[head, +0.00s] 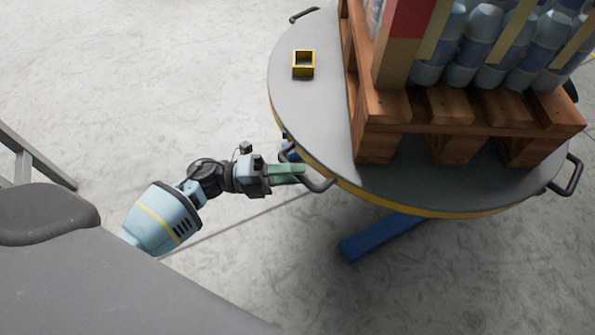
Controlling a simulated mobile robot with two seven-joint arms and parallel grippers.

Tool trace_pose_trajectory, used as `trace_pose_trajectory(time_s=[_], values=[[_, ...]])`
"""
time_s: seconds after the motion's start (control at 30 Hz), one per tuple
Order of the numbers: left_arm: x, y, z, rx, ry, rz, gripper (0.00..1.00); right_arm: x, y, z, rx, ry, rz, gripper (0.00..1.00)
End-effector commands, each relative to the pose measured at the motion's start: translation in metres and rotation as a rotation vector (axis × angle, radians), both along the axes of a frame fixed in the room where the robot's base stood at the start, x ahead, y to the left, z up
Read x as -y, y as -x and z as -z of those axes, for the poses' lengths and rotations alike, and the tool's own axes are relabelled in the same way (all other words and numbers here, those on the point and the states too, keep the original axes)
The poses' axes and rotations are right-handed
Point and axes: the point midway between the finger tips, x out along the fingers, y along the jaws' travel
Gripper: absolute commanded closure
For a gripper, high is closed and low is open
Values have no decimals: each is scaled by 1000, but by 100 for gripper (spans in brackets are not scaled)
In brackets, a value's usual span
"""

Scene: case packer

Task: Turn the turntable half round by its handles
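The round grey turntable (310,110) has a yellow-edged rim and fills the upper right of the head view. Dark bar handles stick out from its rim: a near one (322,187), one at the right (573,176) and one at the far left (302,14). My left gripper (292,173), with green fingers, is at the near handle, its fingertips overlapping the handle's left part in the picture. Whether the fingers are closed around the bar cannot be told. My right gripper is not in view.
A wooden pallet (378,145) loaded with bottles (480,45) stands on the turntable. A small yellow square frame (303,74) lies on the turntable's left part. A blue beam (380,236) shows below the rim. A grey metal frame (35,155) is at the left. The floor between is clear.

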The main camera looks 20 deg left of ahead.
Motion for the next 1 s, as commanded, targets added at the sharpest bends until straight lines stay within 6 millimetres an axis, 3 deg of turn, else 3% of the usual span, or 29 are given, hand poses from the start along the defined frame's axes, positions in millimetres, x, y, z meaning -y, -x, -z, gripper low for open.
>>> trace_pose_trajectory(time_s=[0.4, 0.7, 1.0], values=[[8, -4, -2, 1, 0, 0, 64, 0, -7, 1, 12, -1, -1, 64], [8, -4, -2, 1, 0, 0, 100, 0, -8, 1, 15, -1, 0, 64], [8, -3, -2, 0, 0, -1, 100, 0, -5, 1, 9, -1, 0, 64]])
